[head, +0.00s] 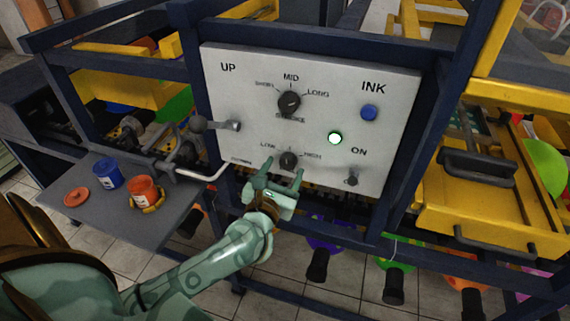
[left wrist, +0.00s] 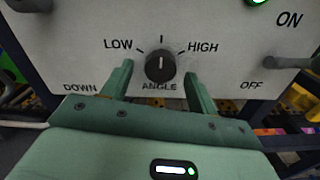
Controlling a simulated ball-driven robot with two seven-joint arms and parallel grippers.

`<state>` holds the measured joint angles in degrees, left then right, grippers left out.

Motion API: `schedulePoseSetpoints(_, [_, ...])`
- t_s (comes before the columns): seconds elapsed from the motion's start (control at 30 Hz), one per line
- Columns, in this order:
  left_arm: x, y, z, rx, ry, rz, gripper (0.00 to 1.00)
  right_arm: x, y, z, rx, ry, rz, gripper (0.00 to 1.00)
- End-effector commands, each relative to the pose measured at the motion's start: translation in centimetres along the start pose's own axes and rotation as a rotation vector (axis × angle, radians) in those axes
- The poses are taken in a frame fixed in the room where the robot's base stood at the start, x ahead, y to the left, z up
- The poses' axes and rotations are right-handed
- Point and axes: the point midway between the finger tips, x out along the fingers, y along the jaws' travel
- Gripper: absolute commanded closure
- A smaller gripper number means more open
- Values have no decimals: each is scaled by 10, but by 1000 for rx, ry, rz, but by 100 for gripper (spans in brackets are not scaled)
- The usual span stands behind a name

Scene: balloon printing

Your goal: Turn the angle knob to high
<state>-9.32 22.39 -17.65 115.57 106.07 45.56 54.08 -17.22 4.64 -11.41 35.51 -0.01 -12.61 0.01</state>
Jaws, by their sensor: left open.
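The black angle knob (head: 289,161) is on the lower part of the white control panel (head: 225,90), between the LOW and HIGH labels. In the left wrist view the knob (left wrist: 160,67) has its pale mark pointing about straight up, between LOW and HIGH. My left gripper (head: 284,172) is open, with one finger on each side below the knob. In the left wrist view a gap shows between the knob and each finger of the gripper (left wrist: 160,80). My right gripper is not in view.
Above are the stroke knob (head: 289,103), a blue ink button (head: 369,112) and a lit green-white button (head: 335,138). A grey shelf (head: 110,215) holds ink cups.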

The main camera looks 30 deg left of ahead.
Motion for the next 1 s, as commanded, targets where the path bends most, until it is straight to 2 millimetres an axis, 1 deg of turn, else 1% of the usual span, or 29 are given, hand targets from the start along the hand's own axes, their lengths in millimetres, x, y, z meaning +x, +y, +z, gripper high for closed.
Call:
schedulePoseSetpoints(0.03, [6,0,1,1,-2,0,41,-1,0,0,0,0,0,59])
schedulePoseSetpoints(0.1, [12,0,0,0,0,0,41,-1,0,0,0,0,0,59])
schedulePoseSetpoints(0.2, [17,0,0,0,0,0,41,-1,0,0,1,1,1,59])
schedulePoseSetpoints(0.47, [18,0,0,0,0,-1,41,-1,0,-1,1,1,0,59])
schedulePoseSetpoints(0.5, [18,0,0,0,0,-1,52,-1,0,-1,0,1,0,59])
schedulePoseSetpoints(0.57, [18,0,0,0,0,-1,69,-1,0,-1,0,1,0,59])
schedulePoseSetpoints(0.6, [18,0,0,0,0,-1,80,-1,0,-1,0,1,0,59])
schedulePoseSetpoints(0.63, [18,0,0,0,0,-1,86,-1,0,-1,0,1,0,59])
schedulePoseSetpoints(0.83, [18,0,0,6,0,-1,85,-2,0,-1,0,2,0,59])
schedulePoseSetpoints(1.0, [18,0,1,45,0,0,85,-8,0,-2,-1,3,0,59])
